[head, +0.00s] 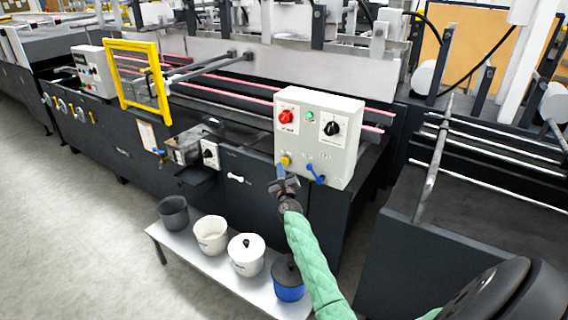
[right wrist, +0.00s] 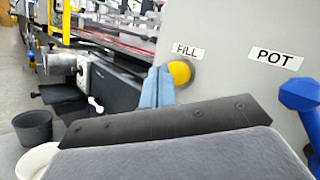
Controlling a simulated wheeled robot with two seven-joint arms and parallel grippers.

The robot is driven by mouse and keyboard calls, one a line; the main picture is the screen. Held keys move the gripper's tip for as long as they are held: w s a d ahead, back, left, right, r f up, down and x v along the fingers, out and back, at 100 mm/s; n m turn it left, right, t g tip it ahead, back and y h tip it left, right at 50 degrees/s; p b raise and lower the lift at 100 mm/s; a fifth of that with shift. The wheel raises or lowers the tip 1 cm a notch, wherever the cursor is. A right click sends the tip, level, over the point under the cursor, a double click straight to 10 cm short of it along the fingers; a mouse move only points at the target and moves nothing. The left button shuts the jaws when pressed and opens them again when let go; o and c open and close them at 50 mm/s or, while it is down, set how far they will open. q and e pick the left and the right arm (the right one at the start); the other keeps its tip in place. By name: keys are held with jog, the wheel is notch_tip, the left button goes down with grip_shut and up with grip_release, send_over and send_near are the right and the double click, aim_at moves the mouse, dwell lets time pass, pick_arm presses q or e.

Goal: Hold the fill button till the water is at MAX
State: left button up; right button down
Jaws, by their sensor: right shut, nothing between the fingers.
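The yellow fill button (head: 285,160) is on the lower left of the white control box's front. In the right wrist view, the round yellow button (right wrist: 181,73) sits beside the FILL label. My right gripper (head: 280,171) is shut and empty, just below the button. In the right wrist view, its blue fingertips (right wrist: 158,80) are at the button's left edge and overlap it slightly. I cannot tell whether they touch or press it. No water level or MAX mark can be made out. My left gripper is not in view.
The control box (head: 345,108) also bears a red knob (head: 287,116), a green button (head: 309,115), a black dial (head: 331,128) and a blue lever (head: 315,173) by the POT label (right wrist: 277,59). Several pots stand on a low bench (head: 205,262) below. Floor at left is clear.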

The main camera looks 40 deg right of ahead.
jog(key=shift+d, duration=0.1)
jog(key=shift+w+d+b, duration=0.2)
jog(key=shift+d+b, duration=0.1)
jog(key=shift+b, duration=0.05)
jog(key=shift+w+d+b, duration=0.15)
jog(key=shift+d+b, duration=0.15)
jog(key=shift+d, duration=0.2)
dwell(7.0)
